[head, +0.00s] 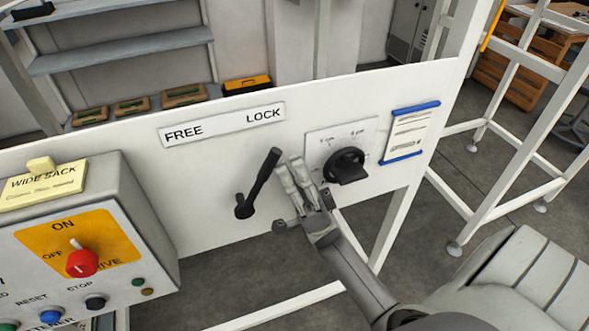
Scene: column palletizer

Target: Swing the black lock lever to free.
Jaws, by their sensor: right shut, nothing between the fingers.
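The black lock lever (262,175) is mounted on the white panel (210,220) below a FREE/LOCK label (222,124). Its pivot is at the lower left and its handle leans up to the right, toward the LOCK end. My right gripper (290,163) is shut and empty, with its fingertips just right of the lever's upper end. Whether the fingers touch the lever I cannot tell. My left gripper is not in view.
A black rotary knob (345,166) on a white plate is close to the right of my gripper. A grey control box (140,215) with a red knob (82,262) and several buttons juts out at left. A blue-edged notice (408,132) hangs at the panel's right.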

